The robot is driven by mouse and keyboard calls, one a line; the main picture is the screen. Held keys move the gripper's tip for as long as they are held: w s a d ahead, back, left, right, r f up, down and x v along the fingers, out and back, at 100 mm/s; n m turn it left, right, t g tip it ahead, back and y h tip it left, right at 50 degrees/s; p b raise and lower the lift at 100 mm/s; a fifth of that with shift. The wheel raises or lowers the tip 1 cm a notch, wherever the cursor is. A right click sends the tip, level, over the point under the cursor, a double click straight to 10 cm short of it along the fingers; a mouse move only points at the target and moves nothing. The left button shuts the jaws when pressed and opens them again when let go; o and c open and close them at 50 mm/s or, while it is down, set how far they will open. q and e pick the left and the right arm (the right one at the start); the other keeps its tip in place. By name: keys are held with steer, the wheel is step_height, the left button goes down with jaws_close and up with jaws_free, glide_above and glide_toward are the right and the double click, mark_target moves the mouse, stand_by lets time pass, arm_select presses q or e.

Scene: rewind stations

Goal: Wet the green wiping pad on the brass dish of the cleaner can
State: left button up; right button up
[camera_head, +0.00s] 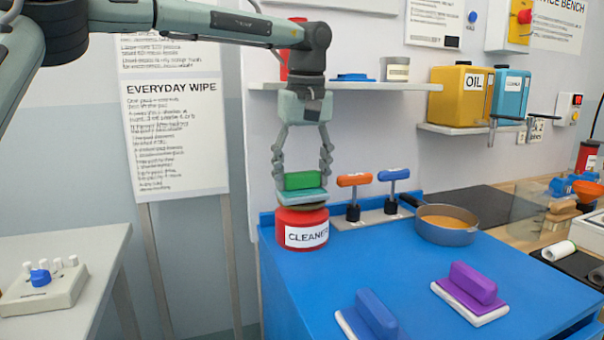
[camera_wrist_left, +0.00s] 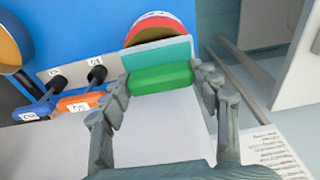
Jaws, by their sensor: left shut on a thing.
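The green wiping pad has a green grip block (camera_head: 304,180) on a teal pad base (camera_head: 302,195). My left gripper (camera_head: 303,178) points down and is shut on the green block. The pad is right over the brass dish (camera_head: 301,206) on top of the red cleaner can (camera_head: 292,241). The pad looks level and at or very near the dish; I cannot tell if they touch. The left wrist view shows the green block (camera_wrist_left: 161,78) between the fingers, with the can (camera_wrist_left: 153,27) beyond it. My right gripper is not in view.
Orange (camera_head: 354,180) and blue (camera_head: 394,175) handled tools stand right of the can on the blue bench (camera_head: 400,275). A purple pad (camera_head: 473,283) and a blue pad (camera_head: 376,312) lie in front. A shelf (camera_head: 340,86) is above.

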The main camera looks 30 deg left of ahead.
mark_target(302, 172)
arm_select(q)
steer(key=shift+s+f+p, duration=0.1)
steer(key=shift+f+p, duration=0.15)
steer(key=shift+p, duration=0.1)
stand_by(1.2)
steer(key=shift+r, duration=3.65)
